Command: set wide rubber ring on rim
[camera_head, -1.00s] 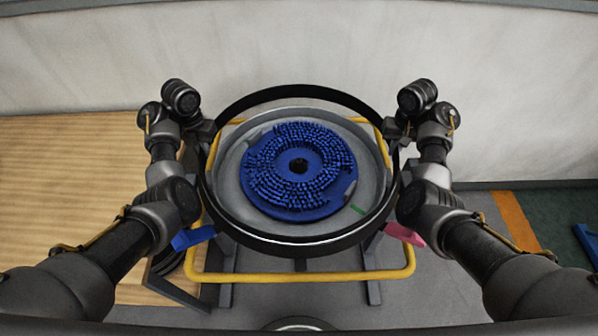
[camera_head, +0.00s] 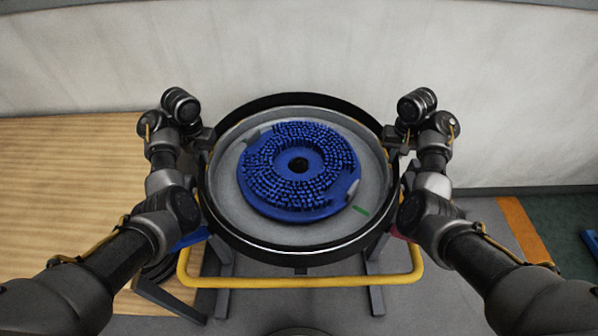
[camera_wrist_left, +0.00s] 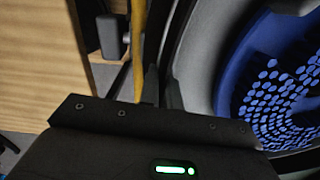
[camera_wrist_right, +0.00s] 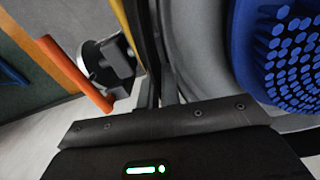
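The wide rubber ring (camera_head: 300,101) is a black band around the round grey tank (camera_head: 228,190), close to its rim. I cannot tell whether it rests on the rim all round. My left gripper (camera_head: 207,140) is shut on the ring's left side, and my right gripper (camera_head: 393,138) is shut on its right side. The fingers of the left gripper show in the left wrist view (camera_wrist_left: 162,90), and those of the right gripper in the right wrist view (camera_wrist_right: 161,88), with the band between them partly hidden.
A blue brush disc (camera_head: 262,190) lies in the tank, with a small green mark (camera_head: 361,210) near it. A yellow tube frame (camera_head: 300,282) surrounds the tank stand. A blue tab (camera_head: 190,239) sits at the front left, partly behind my arm. A wooden surface (camera_head: 70,180) lies left.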

